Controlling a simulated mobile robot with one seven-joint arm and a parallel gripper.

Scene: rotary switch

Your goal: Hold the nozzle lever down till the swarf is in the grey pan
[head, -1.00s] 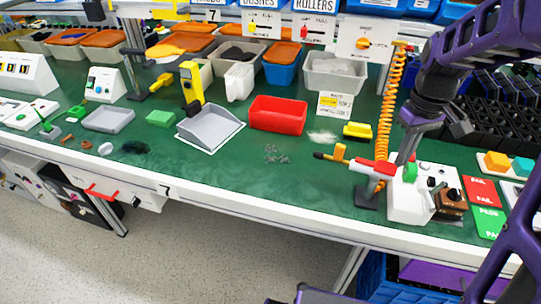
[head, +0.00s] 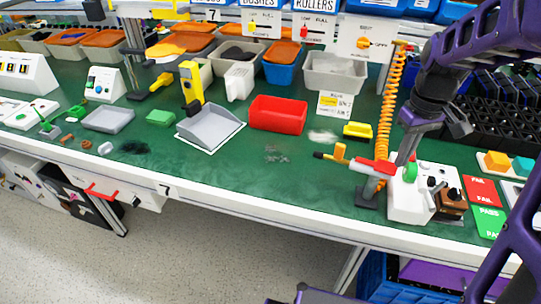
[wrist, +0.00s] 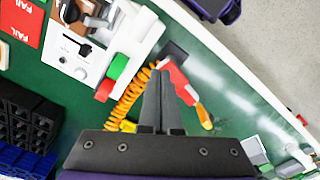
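The air nozzle (head: 373,166) has a red body, a yellow part and a dark tip pointing left, on a dark stand. Its red body also shows in the wrist view (wrist: 178,80). A small patch of grey swarf (head: 276,155) lies on the green bench left of the tip. The grey pan (head: 208,127) sits on a white mat farther left and looks empty. My gripper (head: 404,158) points down by the red body's right end. In the wrist view its fingers (wrist: 160,75) look closed together, with nothing visible between them; contact with the nozzle cannot be told.
A white switch box (head: 405,205) with dark knobs and a green lamp (head: 411,171) stands right of the nozzle. An orange coiled hose (head: 385,120) rises behind it. A red tray (head: 278,114) and yellow block (head: 358,130) stand behind the swarf. Bench between swarf and pan is clear.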

